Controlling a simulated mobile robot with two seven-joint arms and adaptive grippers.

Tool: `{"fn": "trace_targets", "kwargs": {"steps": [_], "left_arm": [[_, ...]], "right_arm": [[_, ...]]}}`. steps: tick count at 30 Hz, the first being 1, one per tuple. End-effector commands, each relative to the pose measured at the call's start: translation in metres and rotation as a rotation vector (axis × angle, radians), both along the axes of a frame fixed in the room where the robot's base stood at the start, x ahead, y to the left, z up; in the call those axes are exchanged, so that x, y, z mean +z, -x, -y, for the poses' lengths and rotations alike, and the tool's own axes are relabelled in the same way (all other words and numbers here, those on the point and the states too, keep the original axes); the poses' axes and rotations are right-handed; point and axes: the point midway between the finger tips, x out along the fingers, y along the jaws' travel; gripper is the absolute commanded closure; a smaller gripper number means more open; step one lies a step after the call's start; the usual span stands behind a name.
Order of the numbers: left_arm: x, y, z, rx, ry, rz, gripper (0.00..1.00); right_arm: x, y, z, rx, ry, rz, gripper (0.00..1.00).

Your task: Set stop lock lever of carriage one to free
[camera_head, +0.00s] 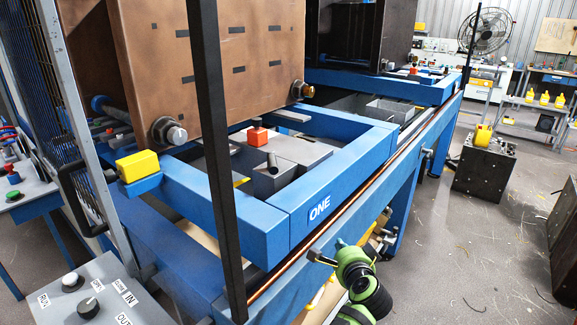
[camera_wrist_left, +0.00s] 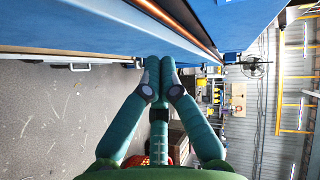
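Carriage one is the blue frame marked ONE (camera_head: 319,208) in the head view. Below its label, on the outer face of the blue rail, sits a small metal lever with a darker end (camera_head: 319,257); I take it for the stop lock lever, but its setting cannot be read. My left gripper (camera_head: 343,252), green, is just right of this lever, close under the rail. In the left wrist view its two fingers (camera_wrist_left: 158,66) are together, tips at the rail's edge. A grey fitting lies beside the tips; whether they touch it is unclear. My right gripper is not in view.
A large brown mould block (camera_head: 215,70) stands over the carriage. A dark upright post (camera_head: 218,150) crosses the front left, by a grey control panel (camera_head: 95,295). Another lever (camera_head: 426,152) sits farther along the rail. The floor at right is mostly open before a dark block (camera_head: 484,168).

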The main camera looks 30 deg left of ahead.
Motion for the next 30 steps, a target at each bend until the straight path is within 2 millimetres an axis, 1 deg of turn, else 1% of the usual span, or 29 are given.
{"fn": "trace_targets", "kwargs": {"steps": [1,2,3,6,9,12,14,17,28,30], "left_arm": [[0.054,-0.002,-0.009,0.056,-0.042,0.069,1.0],[0.08,0.0,-0.014,0.091,-0.065,0.096,1.0],[0.11,0.005,-0.021,0.136,-0.093,0.131,1.0],[0.167,0.021,-0.035,0.234,-0.133,0.194,1.0],[0.197,0.034,-0.044,0.296,-0.151,0.227,1.0],[0.208,0.037,-0.05,0.321,-0.157,0.239,1.0],[0.21,0.035,-0.055,0.324,-0.16,0.238,1.0],[0.211,0.027,-0.068,0.325,-0.161,0.238,1.0],[0.207,-0.018,-0.132,0.322,-0.16,0.236,1.0],[0.205,-0.009,-0.14,0.321,-0.158,0.236,1.0]], "right_arm": [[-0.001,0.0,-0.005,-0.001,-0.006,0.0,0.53],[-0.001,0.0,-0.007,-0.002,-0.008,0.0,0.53],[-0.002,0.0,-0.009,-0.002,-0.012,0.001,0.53],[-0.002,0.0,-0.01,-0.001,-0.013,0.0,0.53],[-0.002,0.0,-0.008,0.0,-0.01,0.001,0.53],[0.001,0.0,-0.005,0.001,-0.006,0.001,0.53],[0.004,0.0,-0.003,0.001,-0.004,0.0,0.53],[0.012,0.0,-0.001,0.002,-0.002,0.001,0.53],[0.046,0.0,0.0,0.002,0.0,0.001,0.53],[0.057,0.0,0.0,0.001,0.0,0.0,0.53]]}}
